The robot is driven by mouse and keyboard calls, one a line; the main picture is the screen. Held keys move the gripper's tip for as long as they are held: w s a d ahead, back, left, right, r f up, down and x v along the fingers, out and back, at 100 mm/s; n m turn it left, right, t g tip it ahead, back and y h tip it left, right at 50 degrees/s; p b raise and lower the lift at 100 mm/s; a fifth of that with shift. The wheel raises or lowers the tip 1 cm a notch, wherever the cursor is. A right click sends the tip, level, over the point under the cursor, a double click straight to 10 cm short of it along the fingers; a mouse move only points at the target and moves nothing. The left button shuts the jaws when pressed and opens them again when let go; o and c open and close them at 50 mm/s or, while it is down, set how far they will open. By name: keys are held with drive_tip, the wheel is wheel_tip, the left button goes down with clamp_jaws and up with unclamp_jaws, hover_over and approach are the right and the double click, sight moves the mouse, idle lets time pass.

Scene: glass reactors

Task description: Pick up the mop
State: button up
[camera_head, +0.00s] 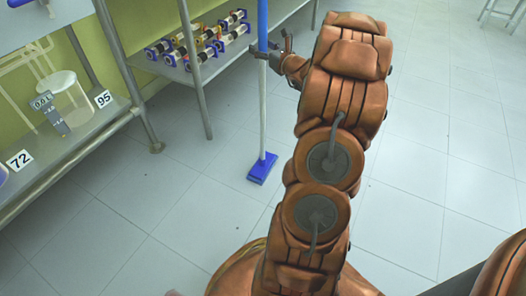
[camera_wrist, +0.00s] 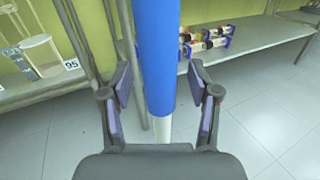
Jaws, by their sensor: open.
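The mop stands upright on the tiled floor, with a blue upper handle (camera_head: 262,24), a white lower pole (camera_head: 262,110) and a blue head (camera_head: 262,168) on the floor. My gripper (camera_head: 272,50) is at the mop's handle, near where blue meets white. In the wrist view the blue handle (camera_wrist: 157,55) runs vertically between the two open fingers of my gripper (camera_wrist: 160,90). Gaps show between the handle and both fingers, so the fingers do not appear to touch it. The mop's head is hidden in the wrist view.
A low shelf (camera_head: 185,75) behind the mop holds several bottle-like items with blue ends (camera_head: 200,40). A metal bench (camera_head: 60,150) at left bears number tags and a beaker (camera_head: 70,95). The floor (camera_head: 440,130) at right is clear.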

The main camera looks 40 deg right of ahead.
clamp_jaws()
idle(0.3)
